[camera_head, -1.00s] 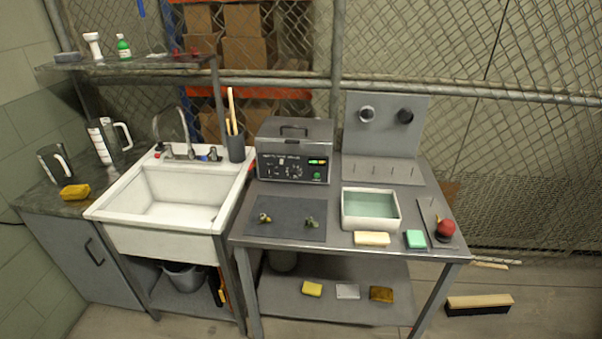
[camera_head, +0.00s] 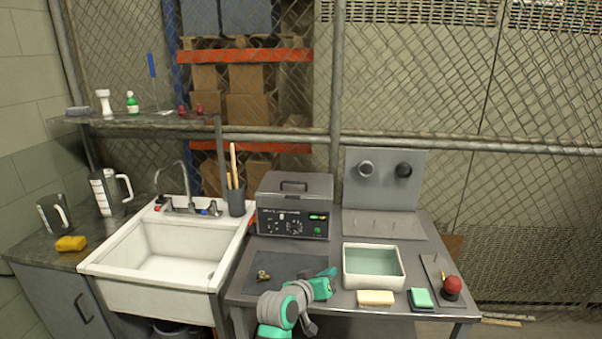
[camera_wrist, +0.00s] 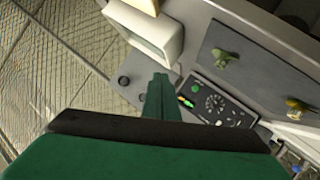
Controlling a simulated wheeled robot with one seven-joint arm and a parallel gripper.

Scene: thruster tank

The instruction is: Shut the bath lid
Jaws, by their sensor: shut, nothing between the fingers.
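The bath (camera_head: 292,222) is a grey box with a dark control panel and green lights, at the back of the metal table. Its grey lid (camera_head: 310,190) with a dark handle appears to lie flat on top, with no opening seen; a small gap cannot be told. My gripper (camera_head: 332,273) is shut and empty, in front of the bath over the front of the table. In the wrist view my green gripper (camera_wrist: 160,88) shows beside the control panel (camera_wrist: 218,105). The lid is not clearly visible there.
A white tray (camera_head: 373,281) of greenish liquid stands right of my gripper. A cream block (camera_head: 376,298), a green sponge (camera_head: 421,298) and a red knob (camera_head: 452,284) lie right. A sink (camera_head: 150,292) is left.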

